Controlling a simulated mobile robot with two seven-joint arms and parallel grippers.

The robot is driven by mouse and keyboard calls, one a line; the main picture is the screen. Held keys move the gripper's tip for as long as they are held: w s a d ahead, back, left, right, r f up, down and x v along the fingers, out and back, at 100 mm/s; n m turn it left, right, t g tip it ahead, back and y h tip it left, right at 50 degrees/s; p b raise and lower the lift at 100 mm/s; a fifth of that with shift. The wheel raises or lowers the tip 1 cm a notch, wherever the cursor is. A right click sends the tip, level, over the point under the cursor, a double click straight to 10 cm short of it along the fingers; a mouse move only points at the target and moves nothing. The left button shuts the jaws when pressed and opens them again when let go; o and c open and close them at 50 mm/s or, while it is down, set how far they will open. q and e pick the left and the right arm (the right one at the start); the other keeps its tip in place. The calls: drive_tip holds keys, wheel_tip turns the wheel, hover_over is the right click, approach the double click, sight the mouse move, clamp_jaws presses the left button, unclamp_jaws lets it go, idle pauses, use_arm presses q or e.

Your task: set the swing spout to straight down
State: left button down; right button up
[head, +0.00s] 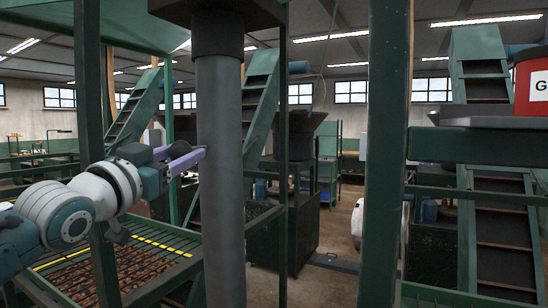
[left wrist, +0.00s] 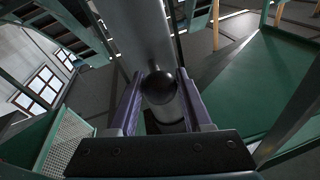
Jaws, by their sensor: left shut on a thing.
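The swing spout (head: 220,190) is a thick grey pipe below a dark collar (head: 217,33) in the head view. It looks close to vertical there; its lower end is outside the frame. My left gripper (head: 190,160) reaches it from the left with purple fingers. A dark round knob (left wrist: 158,88) stands out in front of the grey pipe (left wrist: 142,32) in the left wrist view. The fingers lie on both sides of the knob, and the gripper is shut on it. My right gripper is in neither view.
A green post (head: 382,150) stands right of the spout, and another dark green post (head: 90,110) stands at the left by my arm. A slatted bed with a yellow-marked edge (head: 160,243) lies low at the left.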

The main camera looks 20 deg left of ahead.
use_arm(q)
drive_tip(key=shift+a, duration=0.15)
drive_tip(key=shift+c, duration=1.8)
unclamp_jaws()
drive_tip(key=shift+s+f, duration=0.2)
drive_tip(key=shift+s, duration=0.2)
drive_tip(key=b+v, duration=0.3)
drive_tip(key=v, duration=0.6)
drive_tip(key=shift+r+b, duration=0.2)
drive_tip(key=shift+b, duration=0.2)
